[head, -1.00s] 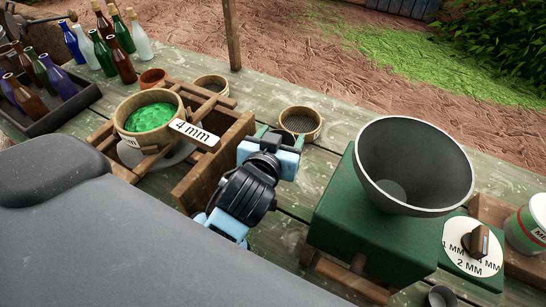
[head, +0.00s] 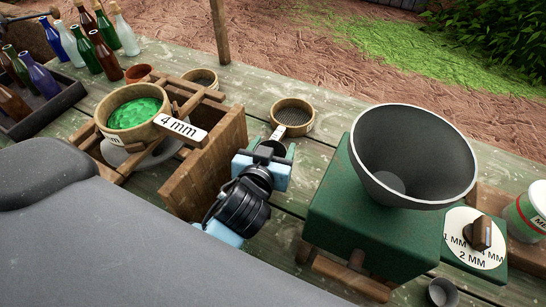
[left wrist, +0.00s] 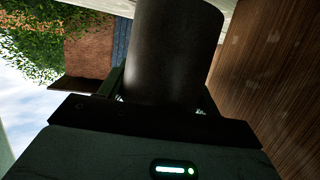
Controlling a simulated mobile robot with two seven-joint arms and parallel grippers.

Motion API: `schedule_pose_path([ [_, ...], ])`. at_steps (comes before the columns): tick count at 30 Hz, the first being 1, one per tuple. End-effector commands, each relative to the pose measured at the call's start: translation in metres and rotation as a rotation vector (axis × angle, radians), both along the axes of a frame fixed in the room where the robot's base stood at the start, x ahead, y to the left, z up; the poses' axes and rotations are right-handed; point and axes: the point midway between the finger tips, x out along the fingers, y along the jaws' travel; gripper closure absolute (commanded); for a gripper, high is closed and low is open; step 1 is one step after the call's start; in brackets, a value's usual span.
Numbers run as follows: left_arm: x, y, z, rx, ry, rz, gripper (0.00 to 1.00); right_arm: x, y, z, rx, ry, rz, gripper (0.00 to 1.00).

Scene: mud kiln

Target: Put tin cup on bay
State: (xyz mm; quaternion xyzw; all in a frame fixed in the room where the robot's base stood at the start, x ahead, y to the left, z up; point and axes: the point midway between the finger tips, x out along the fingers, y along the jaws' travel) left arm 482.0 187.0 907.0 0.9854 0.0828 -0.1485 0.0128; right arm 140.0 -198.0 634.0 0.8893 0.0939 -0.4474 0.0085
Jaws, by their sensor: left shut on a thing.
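My left gripper (head: 272,155) is over the table, between the wooden sieve stand and the green machine. In the left wrist view it is shut on a dark grey cylinder (left wrist: 175,50), which looks like the tin cup. In the head view the gripper mostly hides what it holds. Another small grey cup (head: 441,292) stands at the bottom right, below the machine's front. I cannot tell which part is the bay. My right gripper is not in view.
The green machine (head: 360,215) with its wide grey hopper (head: 415,160) stands right of the gripper. The wooden stand (head: 205,170) is close on its left, with a sieve of green grains (head: 135,113). An empty round sieve (head: 293,114) lies behind. Bottles stand far left.

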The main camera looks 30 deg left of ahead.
Motion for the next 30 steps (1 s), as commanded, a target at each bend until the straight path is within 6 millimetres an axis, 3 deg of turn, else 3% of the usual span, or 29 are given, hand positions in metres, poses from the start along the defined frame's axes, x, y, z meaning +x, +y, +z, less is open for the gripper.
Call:
schedule_pose_path([
  [9,0.000,0.000,-0.036,0.003,0.004,-0.001,0.63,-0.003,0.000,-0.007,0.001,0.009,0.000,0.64],
  [22,0.000,0.000,-0.041,0.000,0.001,-0.001,0.63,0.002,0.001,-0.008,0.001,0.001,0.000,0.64],
  [23,0.000,0.000,-0.041,0.000,0.001,-0.001,0.35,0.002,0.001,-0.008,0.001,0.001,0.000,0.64],
  [27,0.000,0.000,-0.040,0.001,0.000,-0.001,0.16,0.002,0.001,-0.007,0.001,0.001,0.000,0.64],
  [30,0.000,0.000,-0.040,0.001,0.000,-0.001,0.15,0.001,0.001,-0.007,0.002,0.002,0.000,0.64],
])
